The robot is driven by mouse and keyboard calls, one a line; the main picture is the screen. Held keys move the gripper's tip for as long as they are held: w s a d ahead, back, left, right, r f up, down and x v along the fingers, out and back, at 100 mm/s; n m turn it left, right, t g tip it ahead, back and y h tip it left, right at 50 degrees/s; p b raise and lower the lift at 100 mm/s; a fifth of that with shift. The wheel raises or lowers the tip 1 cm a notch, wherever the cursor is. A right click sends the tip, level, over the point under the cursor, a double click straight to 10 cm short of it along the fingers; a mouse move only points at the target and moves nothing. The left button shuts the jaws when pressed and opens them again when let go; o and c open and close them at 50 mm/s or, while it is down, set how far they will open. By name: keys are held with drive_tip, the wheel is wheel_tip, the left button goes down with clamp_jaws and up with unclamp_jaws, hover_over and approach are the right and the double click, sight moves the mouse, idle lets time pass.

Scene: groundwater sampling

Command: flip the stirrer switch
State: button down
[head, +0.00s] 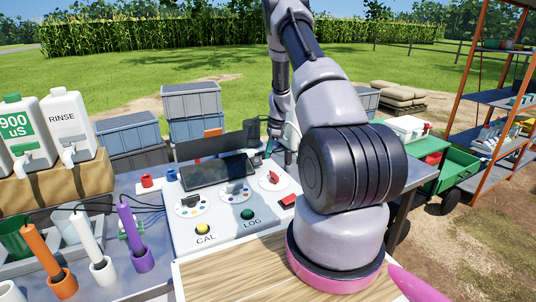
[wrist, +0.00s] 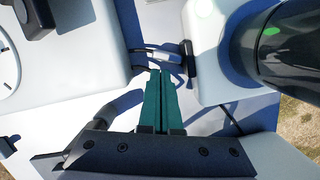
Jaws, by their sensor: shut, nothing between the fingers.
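My gripper (wrist: 161,80) is shut and empty, its two teal fingers pressed together in the wrist view. Its tips point into the gap between two white housings. A small silver-and-dark lever-like part (wrist: 160,54), perhaps the stirrer switch, lies just past the tips; I cannot tell whether they touch. A black block (wrist: 188,61) sits on the edge of the right housing (wrist: 225,75), next to a large dark cylinder (wrist: 285,50).
The white control panel (head: 238,230) has dials, a red knob (head: 270,178), a yellow CAL button (head: 203,229) and a green LOG button (head: 247,214). A dark screen (head: 217,171) stands behind them. Colored probes in holders and bottles are at left. Cables lie near the fingers.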

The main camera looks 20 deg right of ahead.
drive_tip(key=shift+w, duration=0.15)
drive_tip(key=shift+w+d, duration=0.25)
drive_tip(key=shift+w, duration=0.35)
drive_tip(key=v, duration=1)
drive_tip(key=shift+s, duration=0.1)
